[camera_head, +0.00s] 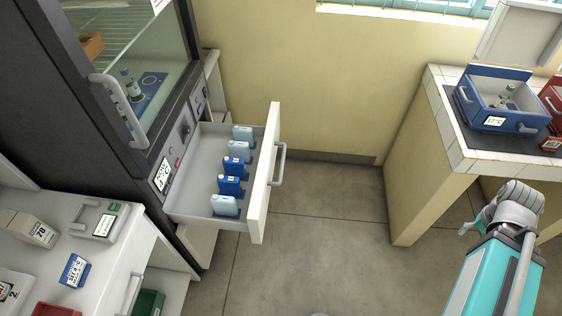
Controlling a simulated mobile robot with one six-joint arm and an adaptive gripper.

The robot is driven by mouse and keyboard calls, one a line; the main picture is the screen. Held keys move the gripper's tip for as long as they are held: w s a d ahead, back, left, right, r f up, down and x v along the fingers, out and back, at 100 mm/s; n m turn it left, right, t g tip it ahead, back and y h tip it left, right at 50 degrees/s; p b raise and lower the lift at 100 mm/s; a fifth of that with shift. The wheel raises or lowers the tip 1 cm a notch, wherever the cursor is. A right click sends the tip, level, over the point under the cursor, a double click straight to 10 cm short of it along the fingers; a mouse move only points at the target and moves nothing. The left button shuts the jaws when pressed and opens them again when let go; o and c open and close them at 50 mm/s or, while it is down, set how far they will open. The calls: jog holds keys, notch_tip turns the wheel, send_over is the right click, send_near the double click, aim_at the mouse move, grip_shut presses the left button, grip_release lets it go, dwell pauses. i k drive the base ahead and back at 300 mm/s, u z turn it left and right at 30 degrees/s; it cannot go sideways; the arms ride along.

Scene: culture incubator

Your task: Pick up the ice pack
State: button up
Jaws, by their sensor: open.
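Several small upright packs stand in a row in an open white drawer (187,205) below the glass-fronted cabinet at left. They look like ice packs, some pale blue, such as the front one (224,206), and some dark blue, such as this one (229,186). A pale blue pack (243,134) stands at the far end of the row. My gripper (468,227) is at the right, open, well apart from the drawer. Its fingertips are small and partly hidden by my arm.
The drawer front with its grey handle (279,165) juts into the room. A tiled counter (446,125) at right holds an open blue box (492,112) and a red one (552,100). A white worktop (60,245) fills the lower left. The floor between is clear.

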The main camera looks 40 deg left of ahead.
aim_at(241, 150)
jog(key=z, duration=0.4)
jog(key=i, duration=0.6)
jog(key=u, duration=2.6)
jog(key=i, duration=0.3)
jog(key=z, duration=0.05)
